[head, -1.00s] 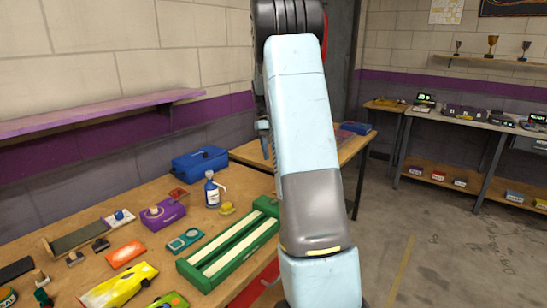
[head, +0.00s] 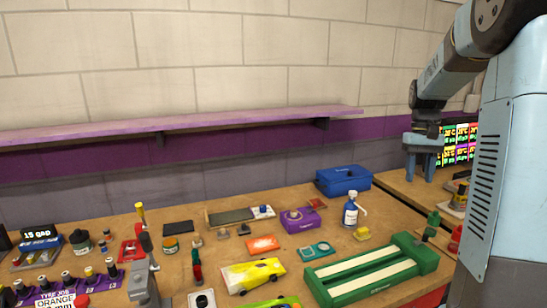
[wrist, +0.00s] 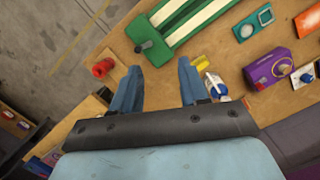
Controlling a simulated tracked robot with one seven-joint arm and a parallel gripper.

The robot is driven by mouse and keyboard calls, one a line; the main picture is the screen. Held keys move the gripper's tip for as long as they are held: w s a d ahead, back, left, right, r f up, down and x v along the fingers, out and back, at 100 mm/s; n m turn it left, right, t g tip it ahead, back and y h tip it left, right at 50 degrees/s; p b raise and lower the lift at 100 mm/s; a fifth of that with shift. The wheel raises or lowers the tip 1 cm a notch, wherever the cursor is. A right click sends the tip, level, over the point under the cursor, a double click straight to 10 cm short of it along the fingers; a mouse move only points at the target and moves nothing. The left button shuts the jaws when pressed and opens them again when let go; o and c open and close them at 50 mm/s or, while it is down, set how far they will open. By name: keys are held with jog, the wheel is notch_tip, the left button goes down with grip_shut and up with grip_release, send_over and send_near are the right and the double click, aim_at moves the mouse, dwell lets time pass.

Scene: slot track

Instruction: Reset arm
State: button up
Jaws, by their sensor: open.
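My gripper (head: 424,148) is at the right of the head view, raised above the far right end of the workbench. In the wrist view its two blue fingers (wrist: 158,84) stand wide apart with nothing between them. My arm reaches in from the right edge of the head view. Below the gripper, the wrist view shows the bench corner with the green slotted track (wrist: 190,20). A red object (wrist: 103,68) lies near the bench edge, left of the fingers.
The bench holds a green track (head: 370,269), yellow car (head: 253,274), purple box (head: 300,221), blue case (head: 343,180) and spray bottle (head: 351,210). A purple shelf (head: 230,122) runs along the wall. Open floor (wrist: 50,40) lies beyond the bench edge.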

jog(key=s+a+r+n+t, duration=0.1)
jog(key=s+a+r+t, duration=0.35)
jog(key=s+a, duration=0.6)
jog(key=s+a+f+t, duration=0.1)
jog(key=s+a+t, duration=0.2)
jog(key=s, duration=1)
jog(key=a, duration=0.3)
jog(key=shift+s+a+n, duration=0.15)
jog(key=shift+s+n, duration=0.2)
jog(key=shift+n, duration=0.05)
